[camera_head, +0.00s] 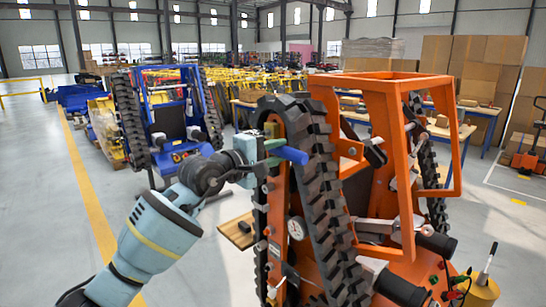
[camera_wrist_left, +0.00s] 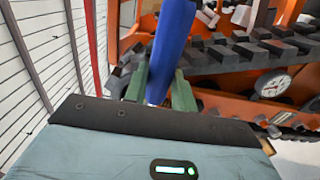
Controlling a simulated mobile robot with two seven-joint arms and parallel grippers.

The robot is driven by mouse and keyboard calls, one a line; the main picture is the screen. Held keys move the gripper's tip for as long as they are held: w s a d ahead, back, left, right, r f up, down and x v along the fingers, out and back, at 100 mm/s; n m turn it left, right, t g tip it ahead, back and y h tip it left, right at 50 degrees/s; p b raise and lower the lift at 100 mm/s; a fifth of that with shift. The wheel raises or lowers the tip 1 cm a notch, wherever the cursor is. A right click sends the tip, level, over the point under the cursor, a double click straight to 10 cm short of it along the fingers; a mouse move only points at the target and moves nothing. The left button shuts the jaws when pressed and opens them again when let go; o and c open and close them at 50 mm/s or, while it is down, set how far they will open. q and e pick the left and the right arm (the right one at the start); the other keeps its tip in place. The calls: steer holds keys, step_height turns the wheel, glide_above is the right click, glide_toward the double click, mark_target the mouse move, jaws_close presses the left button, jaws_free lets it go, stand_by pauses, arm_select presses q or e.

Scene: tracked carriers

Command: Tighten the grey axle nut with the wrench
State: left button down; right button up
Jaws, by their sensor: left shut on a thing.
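My left gripper (camera_head: 272,150) reaches in from the left at the upper part of the orange tracked carrier (camera_head: 385,190). Its green fingers are shut on a blue round bar, which looks like the handle of the wrench (camera_head: 291,155). The bar sticks out to the right, in front of the black rubber track (camera_head: 318,180). In the left wrist view the blue bar (camera_wrist_left: 173,40) runs up from between the green fingers (camera_wrist_left: 158,90). I cannot make out the wrench's head or the grey axle nut. My right gripper is in neither view.
A blue carrier (camera_head: 168,115) stands behind at left. Floor at left is open.

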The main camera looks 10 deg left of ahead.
arm_select(q)
steer(key=shift+r, duration=0.1)
steer(key=shift+w+d, duration=0.25)
stand_by(0.7)
stand_by(0.6)
steer(key=shift+w+d, duration=0.2)
steer(key=shift+w, duration=0.05)
stand_by(0.6)
stand_by(0.6)
steer(key=shift+x, duration=0.9)
stand_by(1.5)
steer(key=shift+r, duration=0.1)
stand_by(0.5)
